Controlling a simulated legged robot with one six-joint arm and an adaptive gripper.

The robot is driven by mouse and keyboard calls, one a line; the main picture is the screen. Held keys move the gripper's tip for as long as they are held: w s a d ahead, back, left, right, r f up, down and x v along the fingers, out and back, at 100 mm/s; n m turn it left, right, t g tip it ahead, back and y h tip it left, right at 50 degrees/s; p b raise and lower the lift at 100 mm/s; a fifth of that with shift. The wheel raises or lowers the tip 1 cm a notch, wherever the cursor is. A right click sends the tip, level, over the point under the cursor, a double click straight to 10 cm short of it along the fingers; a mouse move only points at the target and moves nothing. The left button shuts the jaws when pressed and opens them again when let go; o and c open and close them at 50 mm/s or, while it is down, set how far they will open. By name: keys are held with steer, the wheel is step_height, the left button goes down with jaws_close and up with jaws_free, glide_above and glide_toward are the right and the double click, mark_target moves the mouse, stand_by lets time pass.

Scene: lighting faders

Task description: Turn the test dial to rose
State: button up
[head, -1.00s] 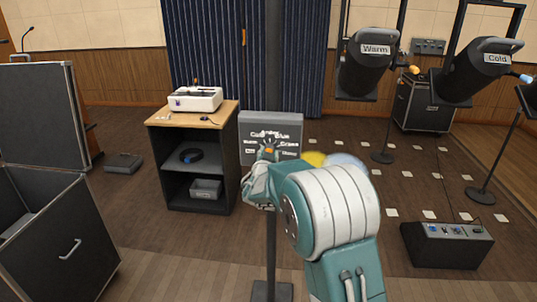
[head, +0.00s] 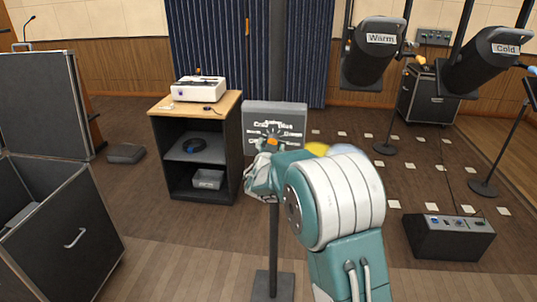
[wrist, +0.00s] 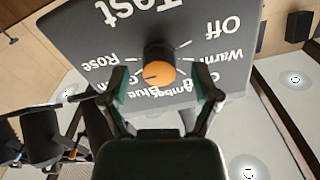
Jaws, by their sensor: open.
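The grey test panel (head: 293,113) stands on a dark post in the head view, partly covered by my gripper. In the wrist view the panel (wrist: 205,22) appears upside down, with the words Test, Off, Warm, Amber, Blue and Rose; other labels are partly hidden by my fingers. The test dial (wrist: 158,68) is a black knob with an orange face and a small dark mark. The mark seems to lie toward the lower left of the face, but its exact label is unclear. My gripper (wrist: 163,84) is open, with one finger on each side of the dial; contact is not visible.
A black shelf unit (head: 190,173) with a white device (head: 200,89) on top stands left of the panel. Lamps labelled Warm (head: 375,55) and Cold (head: 492,60) hang at right. Open black cases (head: 45,110) are at far left. Floor before the post is clear.

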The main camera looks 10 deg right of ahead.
steer(key=v, duration=1.1)
steer(key=shift+a, duration=0.15)
